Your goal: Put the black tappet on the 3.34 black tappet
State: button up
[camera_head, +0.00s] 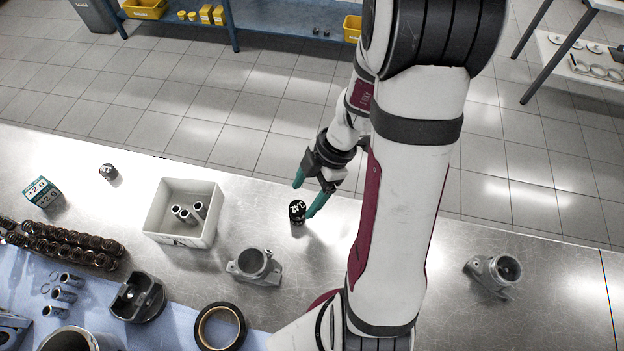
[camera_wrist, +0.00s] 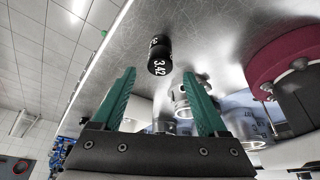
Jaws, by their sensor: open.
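A black tappet marked 3.42 (camera_head: 297,207) stands on the steel bench, near its far edge. In the wrist view this tappet (camera_wrist: 159,66) appears stacked on a second black tappet (camera_wrist: 160,42), whose label is mostly hidden and shows only a 3. My gripper (camera_head: 308,192) is open and empty, just behind and to the right of the stack. In the wrist view the green fingers (camera_wrist: 163,72) are spread wide, with the stack beyond their tips and apart from them.
A white box (camera_head: 212,230) with metal sleeves stands left of the stack. A grey metal housing (camera_head: 240,272) sits in front, and another (camera_head: 480,268) at the right.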

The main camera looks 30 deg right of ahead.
jog(key=w+a+v, duration=0.1)
jog(key=v, duration=0.7)
jog(key=s+a+r+m+h, duration=0.1)
jog(key=s+a+r+m, duration=0.2)
jog(key=s+a+m, duration=0.3)
jog(key=s+a+r+m+g+h, duration=0.1)
jog(key=s+a+r+m, duration=0.2)
jog(key=m, duration=1.2)
jog(key=s+a, duration=0.3)
jog(key=s, duration=0.1)
jog(key=shift+s+a+r+m+h, duration=0.2)
jog(key=shift+a+r+m+h, duration=0.1)
jog(key=shift+r+m+h, duration=0.1)
